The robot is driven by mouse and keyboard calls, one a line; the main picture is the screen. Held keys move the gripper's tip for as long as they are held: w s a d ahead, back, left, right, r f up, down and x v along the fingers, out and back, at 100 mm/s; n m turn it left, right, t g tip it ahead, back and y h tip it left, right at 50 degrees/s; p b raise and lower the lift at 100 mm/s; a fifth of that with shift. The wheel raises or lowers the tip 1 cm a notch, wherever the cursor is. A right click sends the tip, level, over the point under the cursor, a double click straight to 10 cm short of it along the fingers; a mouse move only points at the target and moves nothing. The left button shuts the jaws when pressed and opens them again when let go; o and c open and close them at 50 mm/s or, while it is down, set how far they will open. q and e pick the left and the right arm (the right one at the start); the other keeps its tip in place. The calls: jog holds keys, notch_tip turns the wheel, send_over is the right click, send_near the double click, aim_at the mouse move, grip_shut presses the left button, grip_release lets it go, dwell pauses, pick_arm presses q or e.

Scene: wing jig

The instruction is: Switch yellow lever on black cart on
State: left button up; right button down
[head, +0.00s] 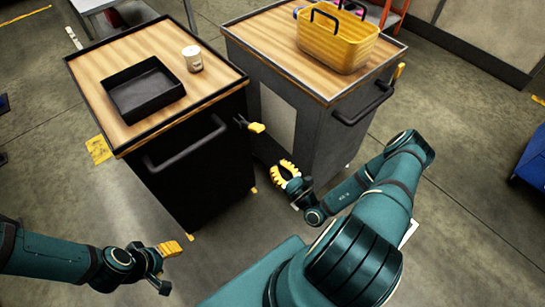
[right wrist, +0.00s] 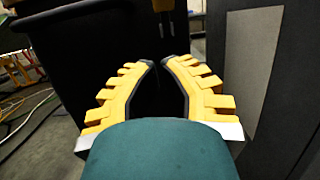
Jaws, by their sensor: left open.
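The black cart (head: 195,165) stands at the left with a wooden top. The yellow lever (head: 256,128) sticks out from its right side on a dark stem, near the front corner. In the right wrist view a yellow piece (right wrist: 163,6), probably the lever, shows at the top edge, beyond the fingertips. My right gripper (head: 281,168) is just below and right of the lever, apart from it. Its fingertips (right wrist: 161,60) are drawn close together with nothing seen between them. My left gripper (head: 172,268) is open and empty, low in front of the black cart.
A black tray (head: 142,88) and a white cup (head: 193,58) stand on the black cart. A grey cart (head: 285,115) with a yellow basket (head: 337,42) stands close on the right, leaving a narrow gap. A handle bar (head: 185,145) juts from the black cart's front.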

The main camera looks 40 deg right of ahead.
jog(key=b, duration=0.1)
send_near(251, 130)
jog(key=w+f, duration=0.3)
jog(key=w, duration=0.2)
jog(key=w+r, duration=0.2)
jog(key=r, duration=0.1)
jog(key=shift+r, duration=0.2)
